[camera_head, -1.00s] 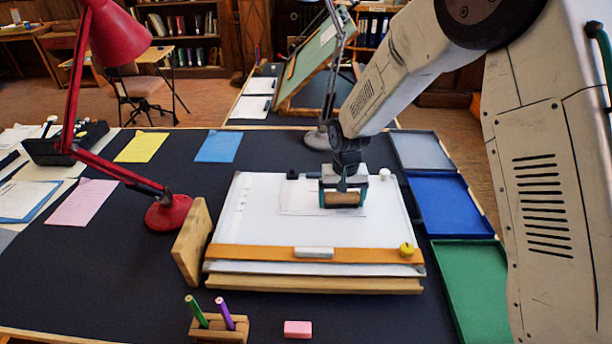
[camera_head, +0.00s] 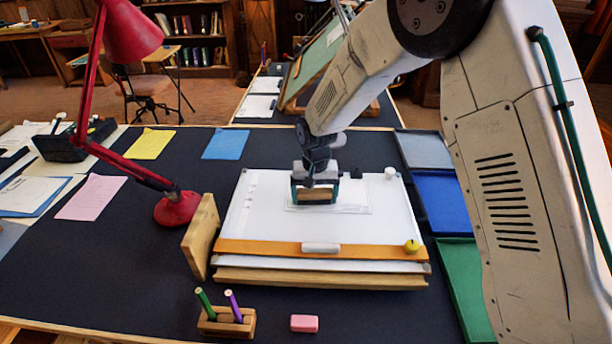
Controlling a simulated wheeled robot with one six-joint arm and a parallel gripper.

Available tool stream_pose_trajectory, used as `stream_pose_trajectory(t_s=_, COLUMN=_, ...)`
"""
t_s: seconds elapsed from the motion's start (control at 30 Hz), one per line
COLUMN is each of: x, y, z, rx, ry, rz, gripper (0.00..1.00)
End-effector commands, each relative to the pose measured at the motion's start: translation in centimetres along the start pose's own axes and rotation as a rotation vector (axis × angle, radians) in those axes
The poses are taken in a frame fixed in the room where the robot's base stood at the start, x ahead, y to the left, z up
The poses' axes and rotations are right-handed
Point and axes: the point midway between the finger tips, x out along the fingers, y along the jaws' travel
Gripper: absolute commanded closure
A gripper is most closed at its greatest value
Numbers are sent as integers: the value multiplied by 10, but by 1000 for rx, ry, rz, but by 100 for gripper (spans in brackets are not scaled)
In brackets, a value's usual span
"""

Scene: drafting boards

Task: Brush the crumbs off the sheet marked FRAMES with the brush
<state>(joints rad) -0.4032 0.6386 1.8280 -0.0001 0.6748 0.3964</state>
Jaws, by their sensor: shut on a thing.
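My gripper (camera_head: 315,190) is shut on the brush, whose wooden body (camera_head: 317,196) shows between the fingers. The brush is low over a small pale sheet (camera_head: 352,209) that lies on a larger white sheet (camera_head: 270,222) on the drafting board. The brush is over the left half of the small sheet. I cannot tell whether the bristles touch the paper. No lettering is readable, so I cannot tell which sheet says FRAMES. Crumbs are too small to make out, and my gripper hides part of the small sheet.
A wooden panel (camera_head: 201,237) and red lamp (camera_head: 177,208) stand left. Blue (camera_head: 450,202) and green (camera_head: 465,285) trays lie right. A pen holder (camera_head: 227,322) stands in front.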

Motion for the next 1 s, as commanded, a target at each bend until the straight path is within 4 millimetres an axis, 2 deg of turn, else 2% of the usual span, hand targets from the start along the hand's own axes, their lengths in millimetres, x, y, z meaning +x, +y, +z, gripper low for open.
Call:
stream_pose_trajectory(t_s=0.17, x=-4, y=-4, z=-2, rx=9, ry=1, rz=0, gripper=31)
stream_pose_trajectory(t_s=0.23, x=-25, y=-3, z=-3, rx=10, ry=4, rz=-2, gripper=31)
stream_pose_trajectory(t_s=0.8, x=-72, y=5, z=-4, rx=18, ry=1, rz=-1, gripper=31)
stream_pose_trajectory(t_s=1.0, x=-82, y=6, z=-4, rx=20, ry=0, rz=0, gripper=31)
